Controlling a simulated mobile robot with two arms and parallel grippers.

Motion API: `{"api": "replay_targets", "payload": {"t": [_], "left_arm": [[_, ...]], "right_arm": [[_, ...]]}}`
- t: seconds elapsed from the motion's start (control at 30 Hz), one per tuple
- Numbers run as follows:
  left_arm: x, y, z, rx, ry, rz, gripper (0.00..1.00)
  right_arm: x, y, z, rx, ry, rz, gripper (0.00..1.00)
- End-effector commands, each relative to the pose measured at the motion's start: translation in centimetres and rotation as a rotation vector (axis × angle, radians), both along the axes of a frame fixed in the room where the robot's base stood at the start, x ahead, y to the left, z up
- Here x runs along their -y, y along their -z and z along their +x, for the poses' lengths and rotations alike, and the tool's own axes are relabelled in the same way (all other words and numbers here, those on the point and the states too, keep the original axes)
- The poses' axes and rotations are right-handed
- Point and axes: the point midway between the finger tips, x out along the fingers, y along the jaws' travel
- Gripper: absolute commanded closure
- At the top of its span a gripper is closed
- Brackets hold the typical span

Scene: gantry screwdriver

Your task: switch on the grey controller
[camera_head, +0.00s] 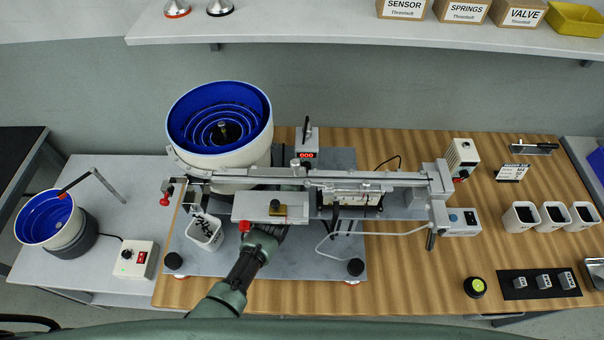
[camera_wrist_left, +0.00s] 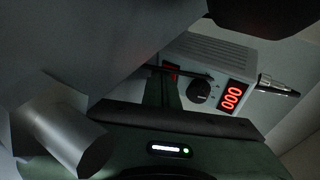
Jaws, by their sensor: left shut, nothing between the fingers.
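The grey controller (camera_head: 307,140) stands behind the gantry in the head view, its red digits lit at 000. In the left wrist view the controller (camera_wrist_left: 215,62) shows a black knob (camera_wrist_left: 199,92), the lit red digits (camera_wrist_left: 231,97) and a small red switch (camera_wrist_left: 173,70). My left gripper (camera_wrist_left: 166,82) is shut and empty, its narrow fingers in front of the controller face close to the switch. I cannot tell whether they touch it. In the head view my left arm reaches up from the bottom and its fingers are hidden by the gantry. My right gripper is out of view.
The gantry rail (camera_head: 370,178) crosses above the grey base plate (camera_head: 205,262). A large blue-lined bowl feeder (camera_head: 219,120) stands left of the controller. A cable plug (camera_wrist_left: 275,86) sticks out beside the digits. White bins (camera_head: 520,217) stand at the right.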

Motion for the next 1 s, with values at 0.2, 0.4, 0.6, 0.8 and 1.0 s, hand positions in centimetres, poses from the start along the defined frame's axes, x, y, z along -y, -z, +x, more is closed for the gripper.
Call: {"api": "replay_targets", "payload": {"t": [0.2,0.4,0.6,0.8,1.0], "left_arm": [[0.0,-0.1,-0.6,-0.001,0.0,0.0,1.0],[0.1,-0.1,-1.4,-0.001,0.0,-0.001,1.0],[0.1,0.0,-1.5,0.0,0.0,0.0,1.0],[0.2,-0.1,-2.1,-0.001,0.0,-0.001,1.0],[0.4,-0.2,-4.0,-0.002,0.0,0.0,1.0]], "right_arm": [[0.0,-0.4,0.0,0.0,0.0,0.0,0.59],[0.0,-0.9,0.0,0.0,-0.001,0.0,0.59],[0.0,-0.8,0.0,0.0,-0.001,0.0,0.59],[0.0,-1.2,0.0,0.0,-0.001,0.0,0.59],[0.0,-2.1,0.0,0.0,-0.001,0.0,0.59]]}}
